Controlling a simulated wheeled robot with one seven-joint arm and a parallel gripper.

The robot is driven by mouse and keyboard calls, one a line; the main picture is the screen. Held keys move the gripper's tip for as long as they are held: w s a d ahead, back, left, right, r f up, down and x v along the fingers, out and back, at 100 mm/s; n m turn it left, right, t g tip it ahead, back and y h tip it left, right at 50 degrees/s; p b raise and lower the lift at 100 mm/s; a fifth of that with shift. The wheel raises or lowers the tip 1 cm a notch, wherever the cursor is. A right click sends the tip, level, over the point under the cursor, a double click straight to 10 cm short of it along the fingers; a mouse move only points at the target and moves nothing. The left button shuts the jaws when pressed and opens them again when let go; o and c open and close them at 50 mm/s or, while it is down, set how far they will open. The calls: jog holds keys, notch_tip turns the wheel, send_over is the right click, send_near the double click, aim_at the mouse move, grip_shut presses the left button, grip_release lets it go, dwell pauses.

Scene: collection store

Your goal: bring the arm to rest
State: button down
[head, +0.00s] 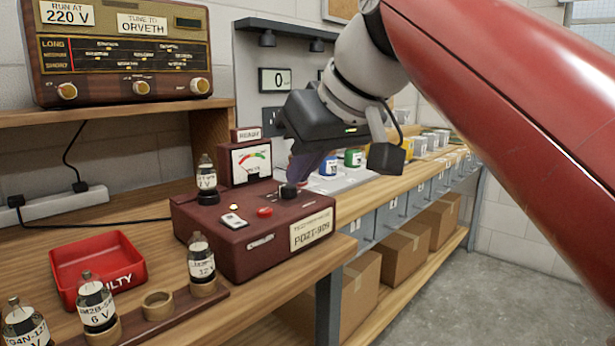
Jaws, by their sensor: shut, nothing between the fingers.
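My gripper (304,165) hangs at the end of my red arm, over the right rear part of a maroon tester box (250,220). Its black hand tilts down toward the box, and its fingers are shut and empty. The fingertips are close to a black knob (288,190) on the box top; I cannot tell whether they touch it. The tester has a meter (251,161) with a coloured scale, a red button (264,211) and a white rocker switch (233,220). A glass tube (206,174) stands upright in its black socket.
A red tray (97,262) and a wooden rack (190,316) with several labelled tubes and an empty ring (158,303) lie at front left. An old radio (122,55) is on the shelf above. Cardboard boxes (405,253) fill the lower shelf. The floor (440,305) at right is clear.

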jog(key=s+d+f+m+h, duration=0.2)
jog(key=s+d+f, duration=0.2)
jog(key=f, duration=0.7)
jog(key=s+d+f+m+h, duration=0.1)
jog(key=s+d+f+m, duration=0.2)
jog(key=d+f, duration=0.5)
jog(key=s+d+f+m+h, duration=0.2)
jog(key=s+d+f, duration=0.3)
jog(key=f, duration=0.9)
jog(key=shift+d+m+h, duration=0.3)
jog(key=shift+d+m, duration=0.25)
jog(key=shift+m, duration=0.15)
